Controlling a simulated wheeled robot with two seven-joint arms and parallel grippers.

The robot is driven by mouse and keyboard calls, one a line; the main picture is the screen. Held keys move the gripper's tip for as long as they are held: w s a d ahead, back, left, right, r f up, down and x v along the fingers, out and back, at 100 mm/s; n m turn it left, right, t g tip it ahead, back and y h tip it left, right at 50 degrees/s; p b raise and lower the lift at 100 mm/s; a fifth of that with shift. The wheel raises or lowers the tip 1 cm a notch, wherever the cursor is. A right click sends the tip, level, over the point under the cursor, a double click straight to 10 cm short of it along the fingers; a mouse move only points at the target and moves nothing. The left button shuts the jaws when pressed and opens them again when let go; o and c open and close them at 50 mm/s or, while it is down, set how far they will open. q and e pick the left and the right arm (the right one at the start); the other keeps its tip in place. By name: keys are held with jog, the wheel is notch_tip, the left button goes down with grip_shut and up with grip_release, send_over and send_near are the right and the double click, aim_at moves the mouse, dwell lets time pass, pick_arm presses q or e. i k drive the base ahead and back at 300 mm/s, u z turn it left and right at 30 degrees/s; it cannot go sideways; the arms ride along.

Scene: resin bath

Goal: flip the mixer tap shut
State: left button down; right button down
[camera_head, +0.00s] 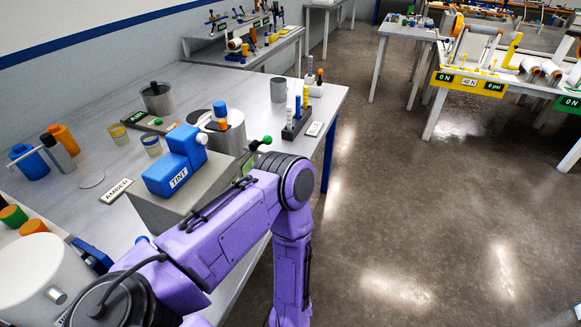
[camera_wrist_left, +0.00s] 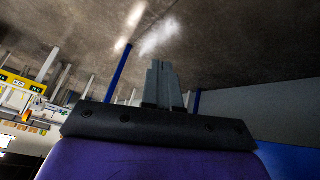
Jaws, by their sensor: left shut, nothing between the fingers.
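A grey box-shaped unit (camera_head: 170,205) stands on the bench, with a blue TINT block (camera_head: 180,165) on top. A dark lever with a green ball end (camera_head: 266,140) sticks out at the box's right side, just behind my purple left arm; it may be the mixer tap, but I cannot tell for sure. My arm hides much of the box's near side. My left gripper (camera_wrist_left: 162,82) shows in the left wrist view, its fingers together and empty, with the floor behind. It is out of the head view, as its forearm hangs down beside the bench. My right gripper is not in view.
A metal pot (camera_head: 222,132) with a blue-topped part stands behind the box. Jars, bottles, a grey cup (camera_head: 278,90) and a rack of small bottles (camera_head: 297,122) stand on the bench (camera_head: 325,100). The floor (camera_head: 430,210) to the right is clear.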

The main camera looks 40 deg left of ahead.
aim_at(267, 139)
jog(key=z, duration=1.5)
jog(key=i, duration=0.9)
jog(key=u, duration=3.5)
